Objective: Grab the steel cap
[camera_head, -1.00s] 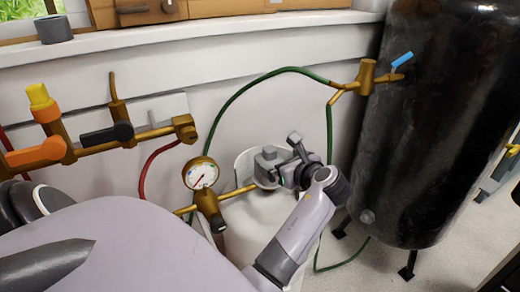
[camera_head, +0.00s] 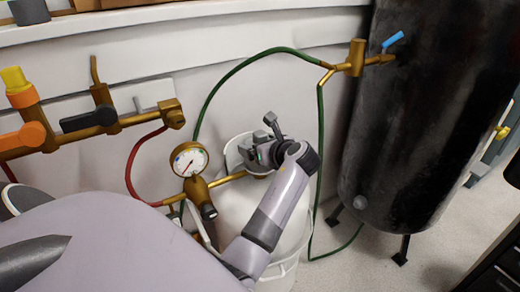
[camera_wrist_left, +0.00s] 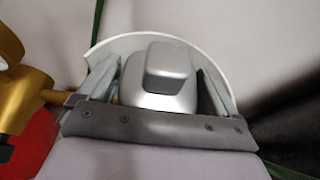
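The steel cap (camera_head: 256,163) sits at the top of a white gas cylinder (camera_head: 236,206), partly hidden by my left gripper (camera_head: 265,152). In the left wrist view the cap (camera_wrist_left: 160,78) is a rounded grey metal block with a raised top. It lies between the two spread fingers of my left gripper (camera_wrist_left: 158,90), one finger on each side. The fingers look wide apart, with narrow gaps to the cap; I cannot make out firm contact. A white curved collar (camera_wrist_left: 150,40) stands behind the cap. My right gripper is not in view.
A pressure gauge (camera_head: 189,159) and brass pipe (camera_head: 225,180) stand close left of the cap. A green hose (camera_head: 228,80) arches behind it. A black tank (camera_head: 420,130) stands to the right. Brass valves (camera_head: 92,118) line the wall at left.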

